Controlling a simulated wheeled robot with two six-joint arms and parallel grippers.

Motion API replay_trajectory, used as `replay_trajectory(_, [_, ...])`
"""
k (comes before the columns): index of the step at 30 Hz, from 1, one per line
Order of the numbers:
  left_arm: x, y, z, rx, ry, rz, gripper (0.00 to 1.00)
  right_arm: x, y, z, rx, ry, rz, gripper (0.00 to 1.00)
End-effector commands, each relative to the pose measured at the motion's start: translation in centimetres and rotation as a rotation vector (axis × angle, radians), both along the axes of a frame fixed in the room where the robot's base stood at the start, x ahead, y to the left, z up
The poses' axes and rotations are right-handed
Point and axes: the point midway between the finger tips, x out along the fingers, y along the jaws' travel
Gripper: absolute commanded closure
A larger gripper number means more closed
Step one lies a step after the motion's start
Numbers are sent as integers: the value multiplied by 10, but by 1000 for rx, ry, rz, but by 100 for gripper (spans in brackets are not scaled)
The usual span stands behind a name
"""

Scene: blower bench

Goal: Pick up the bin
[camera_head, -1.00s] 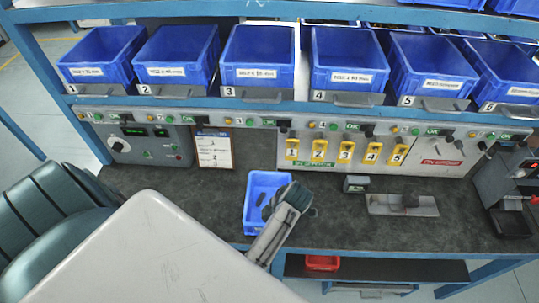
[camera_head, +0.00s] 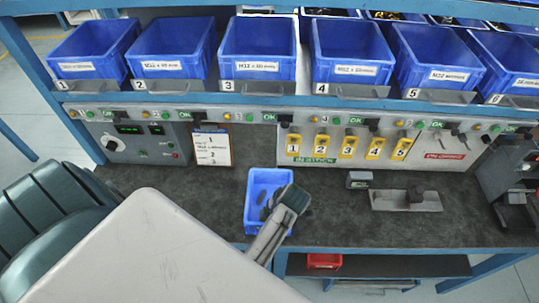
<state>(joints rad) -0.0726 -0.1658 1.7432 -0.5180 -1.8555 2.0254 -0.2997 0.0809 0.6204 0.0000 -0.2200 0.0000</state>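A blue open bin (camera_head: 256,181) stands on the dark bench top near its front edge. My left gripper (camera_head: 271,207) reaches in from below and lies over the bin's front right corner and right rim. Dark shapes inside the bin are partly hidden by the gripper, and I cannot tell which are fingers and which are contents. Whether the fingers are apart or closed on the bin's wall is not clear. The bin appears upright and on or close to the bench. My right gripper is not in view.
Several labelled blue bins (camera_head: 259,45) stand on the shelf above. A control panel (camera_head: 140,142), an instruction sheet (camera_head: 212,148) and yellow numbered tags (camera_head: 320,145) line the back. A metal plate (camera_head: 400,200) lies to the right. A red bin (camera_head: 324,261) sits below. Bench left of the bin is clear.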

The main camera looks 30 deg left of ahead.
Motion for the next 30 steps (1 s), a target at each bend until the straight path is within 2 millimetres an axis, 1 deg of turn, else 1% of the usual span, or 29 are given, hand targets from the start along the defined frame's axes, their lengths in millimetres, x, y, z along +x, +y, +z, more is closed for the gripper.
replay_trajectory(7, [0, 0, -1, 0, 0, 0, 64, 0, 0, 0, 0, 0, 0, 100])
replay_trajectory(8, [0, 0, -1, 0, 0, 0, 66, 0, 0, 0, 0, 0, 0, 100])
replay_trajectory(9, [0, 0, -1, 0, 0, 0, 73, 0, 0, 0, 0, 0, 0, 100])
replay_trajectory(13, [0, 0, -1, 0, 0, 0, 99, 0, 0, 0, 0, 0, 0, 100])
replay_trajectory(25, [1, 0, 2, 1, -4, 1, 100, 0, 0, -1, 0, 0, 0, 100])
replay_trajectory(28, [1, 0, 6, 1, -4, 0, 100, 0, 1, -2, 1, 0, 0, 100])
replay_trajectory(30, [2, 1, 12, 2, -3, -4, 100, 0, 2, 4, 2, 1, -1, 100])
